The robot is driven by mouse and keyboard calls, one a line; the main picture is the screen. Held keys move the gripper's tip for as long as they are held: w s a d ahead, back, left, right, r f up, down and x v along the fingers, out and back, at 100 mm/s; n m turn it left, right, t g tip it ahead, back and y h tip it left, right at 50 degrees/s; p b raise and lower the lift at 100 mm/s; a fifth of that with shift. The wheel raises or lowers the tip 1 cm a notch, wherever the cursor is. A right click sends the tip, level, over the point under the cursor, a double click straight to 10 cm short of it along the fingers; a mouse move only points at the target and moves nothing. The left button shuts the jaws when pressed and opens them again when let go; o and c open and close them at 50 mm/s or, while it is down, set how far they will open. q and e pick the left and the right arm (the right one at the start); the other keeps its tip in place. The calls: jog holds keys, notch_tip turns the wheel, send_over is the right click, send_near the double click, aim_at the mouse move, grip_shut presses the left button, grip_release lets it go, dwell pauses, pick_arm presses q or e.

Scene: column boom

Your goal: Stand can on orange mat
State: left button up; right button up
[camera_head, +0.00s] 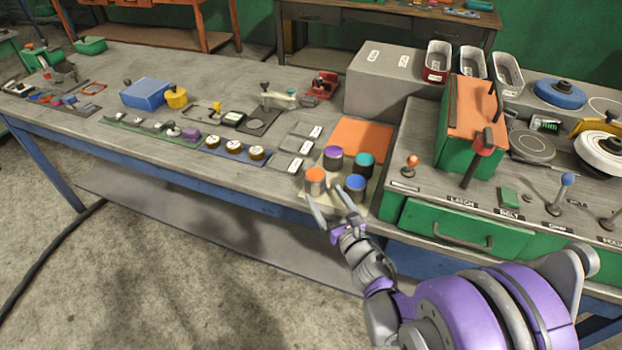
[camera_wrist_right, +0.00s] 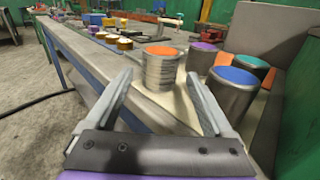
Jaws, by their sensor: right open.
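Several upright metal cans with coloured tops stand on a cream mat (camera_head: 357,206) near the table's front edge: an orange-topped can (camera_head: 315,182), a purple-topped can (camera_head: 333,160), a teal-topped can (camera_head: 364,165) and a blue-topped can (camera_head: 355,187). The orange mat (camera_head: 362,137) lies flat behind them with nothing on it. My right gripper (camera_head: 328,199) is open and empty in front of the cans. In the right wrist view the orange-topped can (camera_wrist_right: 161,72) is ahead, between the fingertip directions; the blue-topped can (camera_wrist_right: 232,93) is to the right. My left gripper is out of view.
A grey block (camera_head: 380,82) stands behind the orange mat. A raised console with a green box (camera_head: 462,140) and levers is to the right.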

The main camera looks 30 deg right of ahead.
aim_at(310, 170)
jog(key=shift+w, duration=0.5)
jog(key=shift+w+r, duration=0.1)
jog(key=shift+w, duration=0.1)
jog(key=w, duration=0.6)
jog(key=w+d, duration=0.1)
jog(key=w, duration=0.2)
jog(key=shift+r, duration=0.1)
jog(key=shift+c, duration=0.7)
grip_shut()
